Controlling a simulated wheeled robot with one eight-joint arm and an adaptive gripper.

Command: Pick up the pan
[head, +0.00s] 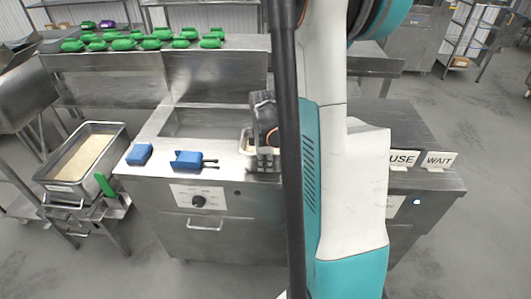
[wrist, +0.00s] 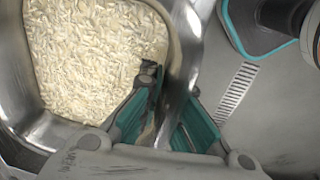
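The pan (wrist: 182,28) is a metal container filled with pale rice. It fills the upper left of the wrist view. In the head view a small part of the pan (head: 246,147) shows at the counter's right side, beside my gripper (head: 268,146); my arm hides the rest. In the wrist view my gripper (wrist: 172,88) has one finger inside the pan, over the rice, and the other outside. The fingers lean together with the pan's wall between them and look shut on it. Whether the pan's base touches the counter is hidden.
Two blue objects (head: 139,155) lie on the steel counter (head: 225,155). A larger rice tray (head: 108,133) stands on a cart at left, with a green item at its corner. Several green items line the back shelf. WAIT (head: 440,160) and partly hidden USE signs stand at right.

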